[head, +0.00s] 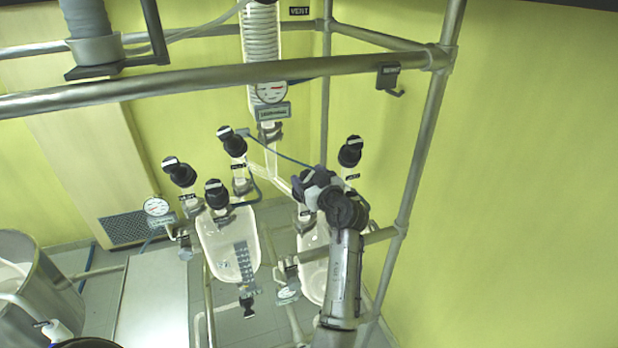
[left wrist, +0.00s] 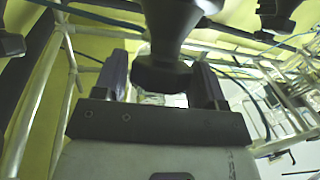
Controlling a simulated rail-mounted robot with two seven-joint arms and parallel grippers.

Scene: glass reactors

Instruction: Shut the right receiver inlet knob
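The right receiver (head: 313,262) is a clear glass vessel, partly covered by my left arm. My left gripper (head: 318,186) is at a black knob on its top left side, where a glass branch from the condenser comes in; this looks like the inlet knob. In the left wrist view that black knob (left wrist: 163,70) stands between the two fingers of my left gripper (left wrist: 163,82). The fingers are apart, with a small gap at the left finger; contact at the right one is unclear. The gripper hides most of the knob in the head view. My right gripper is not in view.
Another black knob (head: 350,151) stands just right of the gripper. The left receiver (head: 228,245) carries several similar knobs.

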